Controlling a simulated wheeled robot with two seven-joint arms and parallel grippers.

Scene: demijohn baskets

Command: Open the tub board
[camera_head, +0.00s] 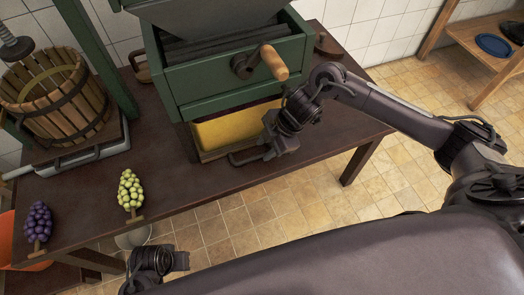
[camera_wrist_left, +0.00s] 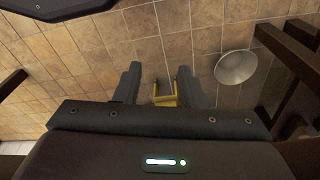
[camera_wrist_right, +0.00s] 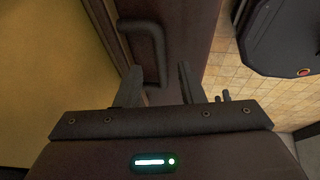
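The tub board (camera_head: 204,156) lies on the brown table under the green crusher, with a yellow tub (camera_head: 235,128) on it. A dark bar handle (camera_head: 243,158) is on its front edge. My right gripper (camera_head: 268,152) is at the handle's right end. In the right wrist view the handle (camera_wrist_right: 158,45) reaches down between the two spread fingers of my right gripper (camera_wrist_right: 158,88); whether they touch it cannot be told. The yellow tub fills the left of that view. My left gripper (camera_wrist_left: 160,85) is open and empty over the floor, away from the table.
The green crusher (camera_head: 240,75) with a wooden crank handle (camera_head: 274,62) stands above the tub. A slatted basket press (camera_head: 60,105), green grapes (camera_head: 130,190) and purple grapes (camera_head: 38,222) are at left. A metal bucket (camera_wrist_left: 236,67) stands on the tiled floor. Floor before the table is mostly clear.

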